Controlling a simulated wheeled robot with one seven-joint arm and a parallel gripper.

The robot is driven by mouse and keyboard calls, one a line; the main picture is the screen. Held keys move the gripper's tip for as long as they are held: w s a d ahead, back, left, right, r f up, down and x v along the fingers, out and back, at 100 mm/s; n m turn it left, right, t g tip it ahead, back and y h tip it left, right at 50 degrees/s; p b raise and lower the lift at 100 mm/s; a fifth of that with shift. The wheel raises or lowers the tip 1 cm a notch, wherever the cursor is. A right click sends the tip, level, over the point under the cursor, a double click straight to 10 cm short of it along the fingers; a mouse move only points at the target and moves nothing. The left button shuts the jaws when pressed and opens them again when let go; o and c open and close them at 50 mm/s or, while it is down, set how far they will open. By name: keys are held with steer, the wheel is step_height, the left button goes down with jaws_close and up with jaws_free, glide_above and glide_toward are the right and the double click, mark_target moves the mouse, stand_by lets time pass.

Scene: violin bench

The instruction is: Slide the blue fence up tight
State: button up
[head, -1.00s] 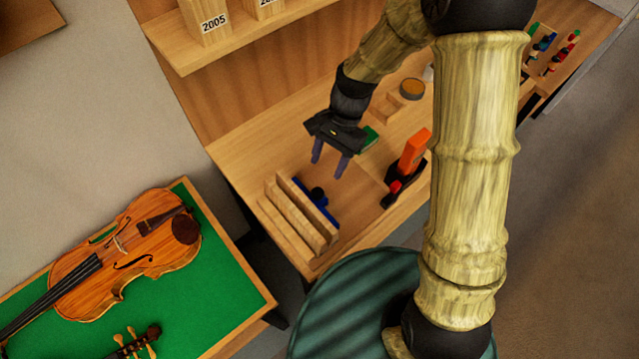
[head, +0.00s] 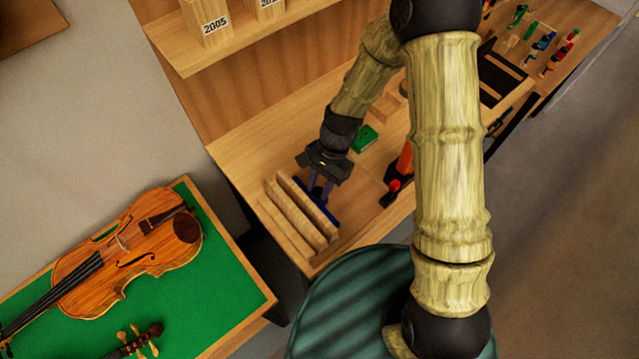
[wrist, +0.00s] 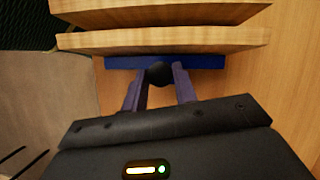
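The blue fence (head: 331,215) is a low strip lying along the right side of upright wooden boards (head: 294,222) near the bench's front left. In the wrist view the blue fence (wrist: 205,62) runs parallel to the nearer wooden board (wrist: 165,41). I cannot tell whether they touch, because the board's top overhangs the view. A round black knob (wrist: 160,74) sits on the fence's near side. My gripper (head: 320,189) is low over the fence, its purple fingers (wrist: 160,82) close against both sides of the knob. The fingertips are partly hidden by the fence and knob.
A green block (head: 364,138) and an orange-handled tool (head: 405,158) stand on the bench to the right. A violin (head: 125,245) lies on a green-topped table (head: 225,285) at left. A shelf (head: 180,60) is above the bench's back.

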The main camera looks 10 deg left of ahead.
jaws_close()
steer(key=shift+s, duration=0.1)
steer(key=shift+a, duration=0.1)
steer(key=o, duration=0.6)
jaws_free()
steer(key=shift+o, duration=0.2)
steer(key=shift+r, duration=0.1)
steer(key=b+v, duration=0.1)
steer(key=v, duration=1.6)
steer(key=shift+b, duration=0.4)
steer(key=shift+r, duration=0.1)
